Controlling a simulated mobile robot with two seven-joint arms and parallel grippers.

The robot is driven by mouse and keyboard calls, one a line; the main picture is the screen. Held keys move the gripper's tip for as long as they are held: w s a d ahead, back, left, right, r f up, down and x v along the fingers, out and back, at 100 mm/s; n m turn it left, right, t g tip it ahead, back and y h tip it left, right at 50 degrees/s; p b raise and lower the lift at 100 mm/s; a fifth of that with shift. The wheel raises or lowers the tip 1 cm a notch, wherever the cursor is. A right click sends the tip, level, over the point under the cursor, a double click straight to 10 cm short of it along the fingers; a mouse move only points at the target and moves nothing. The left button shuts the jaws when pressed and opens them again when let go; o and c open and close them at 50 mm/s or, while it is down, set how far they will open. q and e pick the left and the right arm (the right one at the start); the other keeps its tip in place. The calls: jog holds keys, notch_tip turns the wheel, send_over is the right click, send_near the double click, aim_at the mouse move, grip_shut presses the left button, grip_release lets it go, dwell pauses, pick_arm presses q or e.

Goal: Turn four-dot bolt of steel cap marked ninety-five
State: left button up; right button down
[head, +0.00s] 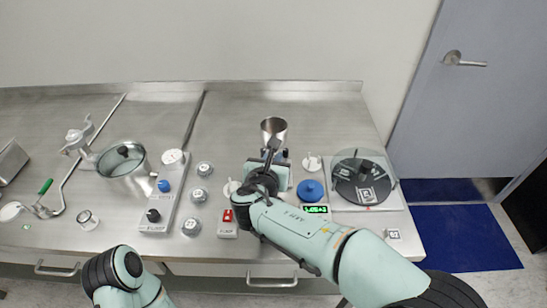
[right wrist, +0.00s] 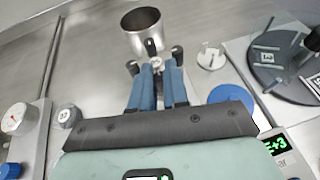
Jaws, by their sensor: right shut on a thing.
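A shiny steel cup-like vessel (head: 273,128) stands on the bench beyond my right gripper; it also shows in the right wrist view (right wrist: 141,32). Dark-ended bolts or knobs sit around its near side, one at the left (right wrist: 133,68). My right gripper (head: 270,165) reaches in from the lower right, its blue fingers (right wrist: 160,78) closed on a small pale bolt-like piece (right wrist: 157,65) just in front of the vessel. The fingers hide most of this piece. I cannot read a ninety-five or count dots. My left arm shows at the bottom left; its gripper is out of view.
A black disc device (head: 362,182) and a blue round knob (head: 310,190) stand right of my gripper. Small numbered steel caps (head: 199,196), a grey gauge panel (head: 165,195) and a lidded pot (head: 124,170) stand left.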

jog(key=c, duration=1.1)
grip_release()
jog(key=p+v, duration=0.1)
jog(key=v, duration=1.2)
jog(key=shift+s, duration=0.15)
jog(key=shift+r, duration=0.15)
